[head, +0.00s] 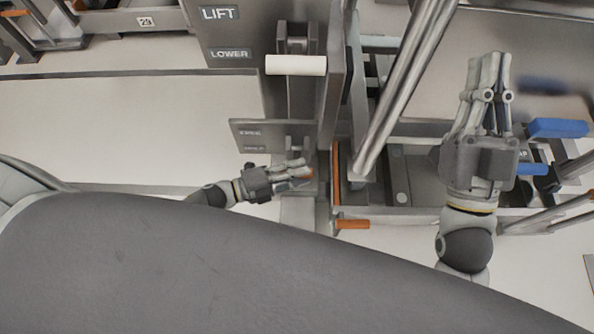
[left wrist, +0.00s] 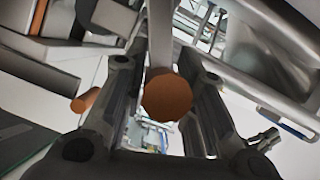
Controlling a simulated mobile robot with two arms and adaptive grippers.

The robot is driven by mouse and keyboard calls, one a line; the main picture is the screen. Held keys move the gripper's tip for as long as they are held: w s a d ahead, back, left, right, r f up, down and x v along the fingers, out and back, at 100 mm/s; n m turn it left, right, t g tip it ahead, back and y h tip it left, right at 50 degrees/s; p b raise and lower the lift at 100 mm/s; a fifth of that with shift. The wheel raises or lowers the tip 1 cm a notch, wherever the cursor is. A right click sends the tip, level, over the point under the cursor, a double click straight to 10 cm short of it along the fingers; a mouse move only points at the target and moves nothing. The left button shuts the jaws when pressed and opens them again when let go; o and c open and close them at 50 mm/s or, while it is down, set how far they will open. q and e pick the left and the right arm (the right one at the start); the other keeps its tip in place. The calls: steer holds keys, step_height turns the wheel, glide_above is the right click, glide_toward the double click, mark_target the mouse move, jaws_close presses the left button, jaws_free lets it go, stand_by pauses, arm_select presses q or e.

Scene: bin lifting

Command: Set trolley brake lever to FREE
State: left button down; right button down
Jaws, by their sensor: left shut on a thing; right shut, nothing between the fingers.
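The brake lever has a round orange knob (left wrist: 168,97) on a grey bar, seen between my left fingers in the left wrist view. In the head view my left gripper (head: 304,172) points right and is shut on the knob, which its fingers mostly cover. A grey label plate (head: 262,136) stands just above this gripper; its two small labels are blurred, the upper seeming to read FREE. The lever's exact position against the labels is hard to tell. My right gripper (head: 503,62) is shut and empty, pointing up at the right, apart from the lever.
Above is a LIFT/LOWER panel (head: 228,35) with a white-handled lever (head: 296,65). Slanted metal tubes (head: 405,88) stand between my grippers. An orange-ended bar (head: 352,224) lies just below right of the left gripper. Blue handles (head: 556,128) are beside the right gripper. Pale floor at left is clear.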

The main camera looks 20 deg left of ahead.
arm_select(q)
steer(key=shift+w+a+r, duration=0.1)
steer(key=shift+w+r, duration=0.3)
steer(key=shift+r, duration=0.05)
steer(key=c, duration=1.3)
jaws_free()
steer(key=shift+o, duration=0.5)
steer(key=shift+s+f, duration=0.1)
steer(key=shift+s+a+f, duration=0.15)
steer(key=shift+s+a, duration=0.2)
steer(key=shift+s, duration=0.05)
steer(key=v, duration=1.1)
